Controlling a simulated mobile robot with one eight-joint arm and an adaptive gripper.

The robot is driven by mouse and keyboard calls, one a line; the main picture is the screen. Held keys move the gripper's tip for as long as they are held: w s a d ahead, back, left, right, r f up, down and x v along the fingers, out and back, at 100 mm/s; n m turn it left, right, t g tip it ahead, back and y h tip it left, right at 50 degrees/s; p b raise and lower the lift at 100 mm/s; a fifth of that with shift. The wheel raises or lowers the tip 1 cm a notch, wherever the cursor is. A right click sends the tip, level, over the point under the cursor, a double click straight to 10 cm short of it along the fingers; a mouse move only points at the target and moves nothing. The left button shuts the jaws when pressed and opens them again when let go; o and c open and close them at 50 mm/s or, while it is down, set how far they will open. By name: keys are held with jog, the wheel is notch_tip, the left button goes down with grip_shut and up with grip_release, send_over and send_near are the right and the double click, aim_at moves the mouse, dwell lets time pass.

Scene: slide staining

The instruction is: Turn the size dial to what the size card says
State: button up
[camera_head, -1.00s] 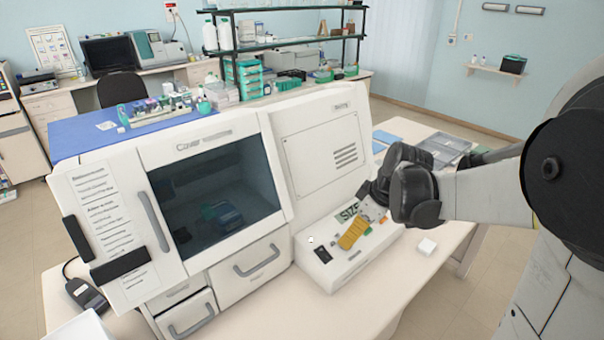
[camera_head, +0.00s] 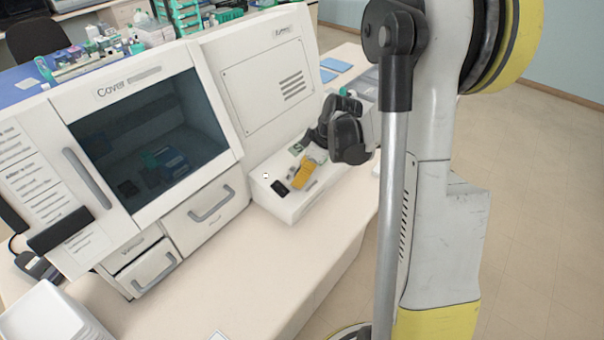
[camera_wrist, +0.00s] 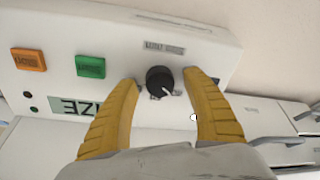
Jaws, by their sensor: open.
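The size dial (camera_wrist: 159,80) is a round black knob with a pale pointer mark, on the white sloping control panel (camera_wrist: 230,60). In the wrist view it sits between the fingertips of my gripper (camera_wrist: 163,78), with a gap visible on each side. The yellow fingers are open and hold nothing. In the head view my gripper (camera_head: 309,172) is over the panel and hides the dial. A pale green card reading "SIZE" (camera_wrist: 80,107) appears upside down in the wrist view; the left finger covers part of it, and no size value is readable.
The panel also has an orange button (camera_wrist: 28,60), a green button (camera_wrist: 90,67) and a label plate (camera_wrist: 178,48). The white machine with its dark window (camera_head: 150,145) and drawers stands left of the panel. Bare table (camera_head: 270,270) lies in front.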

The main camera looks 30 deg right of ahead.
jog(key=c, duration=1.2)
jog(key=shift+m, duration=0.3)
jog(key=m+b, duration=0.2)
jog(key=m, duration=0.2)
jog(key=shift+f+m, duration=0.1)
jog(key=shift+m, duration=0.2)
jog(key=m, duration=0.2)
jog(key=m+b, duration=0.1)
jog(key=m, duration=0.2)
jog(key=shift+d+m+t+h, duration=0.1)
jog(key=shift+m+t+h, duration=0.2)
